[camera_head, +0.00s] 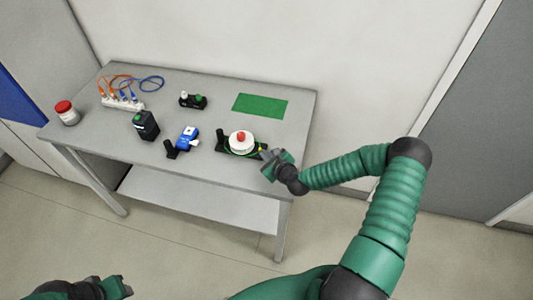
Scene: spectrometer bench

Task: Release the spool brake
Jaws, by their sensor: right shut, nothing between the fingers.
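The spool (240,145) is a round white piece with a red knob (241,136) on top and a green-yellow rim, on a black base near the table's front right. My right gripper (267,155) is shut and empty at the spool's right side, by the dark end of the base. I cannot tell whether it touches. A separate brake part is too small to make out. My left gripper (122,287) is low at the bottom left, away from the table, and its fingers are too small to judge.
On the grey table (217,101) stand a blue-and-white device (187,138), a black box (146,125), a small black unit (193,101), a power strip with cables (123,103) and a red-lidded jar (67,113). A green mat (260,105) lies at the back right.

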